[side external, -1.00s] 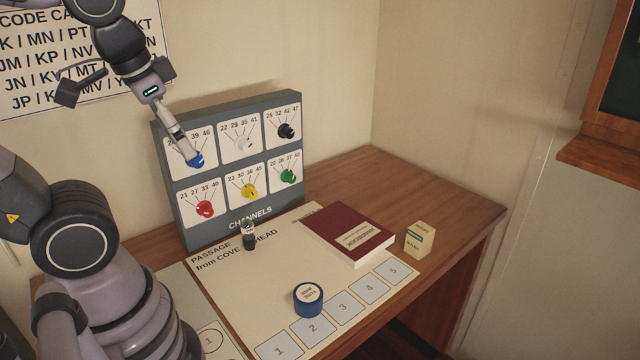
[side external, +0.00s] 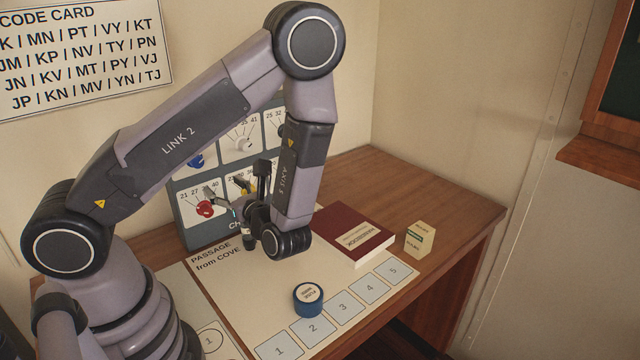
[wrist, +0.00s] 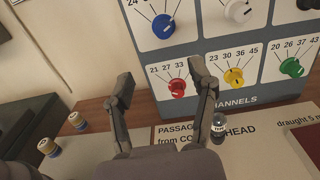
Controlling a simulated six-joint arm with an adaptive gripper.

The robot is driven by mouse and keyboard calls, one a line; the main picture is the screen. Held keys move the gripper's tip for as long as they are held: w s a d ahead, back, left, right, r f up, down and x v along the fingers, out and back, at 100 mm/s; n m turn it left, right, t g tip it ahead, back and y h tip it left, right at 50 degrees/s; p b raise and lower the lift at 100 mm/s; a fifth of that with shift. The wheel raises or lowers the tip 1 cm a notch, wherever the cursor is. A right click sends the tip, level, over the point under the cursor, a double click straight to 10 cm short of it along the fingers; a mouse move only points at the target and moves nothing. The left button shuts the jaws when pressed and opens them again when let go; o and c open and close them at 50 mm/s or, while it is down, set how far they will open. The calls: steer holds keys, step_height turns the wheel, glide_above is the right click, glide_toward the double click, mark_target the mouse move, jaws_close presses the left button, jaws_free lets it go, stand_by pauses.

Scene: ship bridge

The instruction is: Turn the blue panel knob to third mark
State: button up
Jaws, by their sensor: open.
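The blue knob (wrist: 163,26) sits at the top left of the grey channels panel (wrist: 240,99), on a white plate with fan-like mark lines. In the side view the blue knob (side external: 196,161) shows just below my arm link. Its pointer direction is too small to tell. My gripper (wrist: 162,80) is open and empty, its fingers apart below the blue knob, one on each side of the red knob (wrist: 177,87) in the picture. In the side view my gripper (side external: 236,182) is in front of the panel's lower row, and my arm hides part of the panel.
Other panel knobs are white (wrist: 238,11), yellow (wrist: 234,76) and green (wrist: 291,68). A small dark-capped bottle (wrist: 217,124) stands before the panel. On the desk are a maroon book (side external: 345,228), a blue round tin (side external: 308,299) and a cream box (side external: 419,239).

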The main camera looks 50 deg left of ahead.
mark_target(199, 164)
steer(key=shift+m, duration=0.3)
steer(key=a, duration=1.3)
steer(key=shift+w+a+f, duration=0.1)
steer(key=shift+a+f, duration=0.1)
steer(key=shift+a, duration=0.2)
jaws_close()
